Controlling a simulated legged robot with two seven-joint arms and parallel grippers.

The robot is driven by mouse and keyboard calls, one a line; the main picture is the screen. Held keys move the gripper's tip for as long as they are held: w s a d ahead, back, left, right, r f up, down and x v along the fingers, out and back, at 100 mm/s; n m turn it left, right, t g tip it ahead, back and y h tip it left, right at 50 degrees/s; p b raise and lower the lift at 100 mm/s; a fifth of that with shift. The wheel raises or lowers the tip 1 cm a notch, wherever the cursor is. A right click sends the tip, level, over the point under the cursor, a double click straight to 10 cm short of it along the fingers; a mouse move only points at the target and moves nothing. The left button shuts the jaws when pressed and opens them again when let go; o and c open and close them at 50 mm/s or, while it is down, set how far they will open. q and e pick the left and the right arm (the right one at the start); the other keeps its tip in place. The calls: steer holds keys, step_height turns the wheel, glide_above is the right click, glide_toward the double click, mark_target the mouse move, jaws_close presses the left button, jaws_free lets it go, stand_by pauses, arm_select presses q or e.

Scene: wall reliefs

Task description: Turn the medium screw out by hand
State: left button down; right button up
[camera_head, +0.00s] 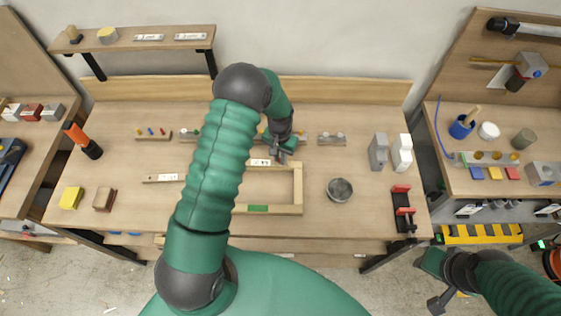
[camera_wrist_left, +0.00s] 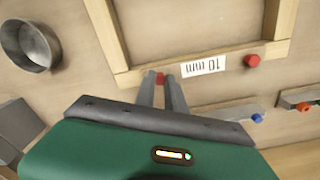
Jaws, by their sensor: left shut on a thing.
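My left gripper (camera_head: 281,157) reaches down to the far rail of the wooden frame (camera_head: 298,188) on the bench. In the left wrist view its two grey fingers (camera_wrist_left: 161,84) are shut on a small red piece, likely the medium screw (camera_wrist_left: 159,78), at the frame's edge. Only its red head shows; any shank or thread is hidden. Beside it lies a white label reading 10 mm (camera_wrist_left: 203,65). A second red head (camera_wrist_left: 253,60) stands on the rail past the label. My right gripper (camera_head: 433,264) hangs at the lower right, away from the bench; its jaws are unclear.
A metal bowl (camera_head: 339,190) stands right of the frame. Behind the frame are a small block with pegs (camera_head: 332,139) and a holder with coloured pegs (camera_head: 153,134). Grey and white blocks (camera_head: 378,151) stand at the right.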

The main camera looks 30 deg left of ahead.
arm_select(q)
steer(key=n, duration=0.5)
steer(key=shift+n, duration=0.4)
steer(key=n, duration=0.2)
steer(key=shift+r+n, duration=0.1)
steer(key=shift+n, duration=0.2)
steer(key=shift+n+p, duration=0.4)
steer(key=shift+n, duration=0.9)
steer(key=c, duration=2)
jaws_free()
steer(key=shift+n, duration=0.4)
steer(key=shift+c, duration=0.2)
jaws_close()
steer(key=shift+r, duration=0.25)
